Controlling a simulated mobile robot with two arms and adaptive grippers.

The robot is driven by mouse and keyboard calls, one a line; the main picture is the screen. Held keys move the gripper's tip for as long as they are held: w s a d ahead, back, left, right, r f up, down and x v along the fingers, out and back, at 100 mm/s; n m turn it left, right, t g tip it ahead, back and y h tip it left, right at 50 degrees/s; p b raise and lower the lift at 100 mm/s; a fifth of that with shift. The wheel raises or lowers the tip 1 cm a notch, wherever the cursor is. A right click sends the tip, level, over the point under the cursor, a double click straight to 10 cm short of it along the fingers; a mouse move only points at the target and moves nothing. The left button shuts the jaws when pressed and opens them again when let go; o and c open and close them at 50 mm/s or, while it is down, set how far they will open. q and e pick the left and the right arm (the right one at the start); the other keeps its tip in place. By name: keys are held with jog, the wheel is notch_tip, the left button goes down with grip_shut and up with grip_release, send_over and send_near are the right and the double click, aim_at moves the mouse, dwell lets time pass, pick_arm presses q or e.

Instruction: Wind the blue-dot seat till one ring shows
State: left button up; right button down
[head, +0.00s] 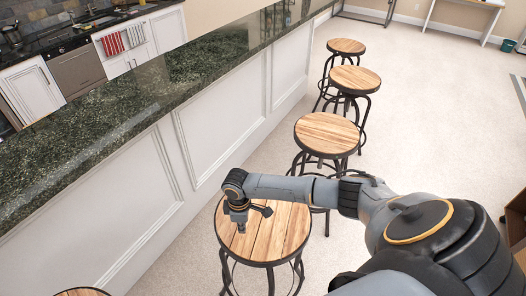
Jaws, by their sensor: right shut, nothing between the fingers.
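The nearest full stool has a round wooden seat (279,235) with a dark metal rim and dark legs. My right gripper (241,228) is over the left part of this seat, pointing down. It is shut with nothing in it. Whether its tips touch the wood, I cannot tell. I see no blue dot on any seat; my arm and gripper cover part of the nearest one. The screw post under that seat and any rings on it are hidden. My left gripper is out of view.
More stools line the bar: a second (326,134), a third (355,80), a farthest (346,46), and a seat edge (82,292) at bottom left. The dark green countertop (150,95) and white panelled bar front (215,120) run along the left. Pale floor (440,120) is clear at right.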

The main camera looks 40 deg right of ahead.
aim_at(234, 225)
jog(key=shift+f, duration=2.2)
jog(key=w, duration=0.5)
jog(key=shift+d, duration=0.15)
jog(key=shift+w+f, duration=0.15)
jog(key=shift+w, duration=0.3)
jog(key=shift+s, duration=0.1)
notch_tip(234, 225, up, 8)
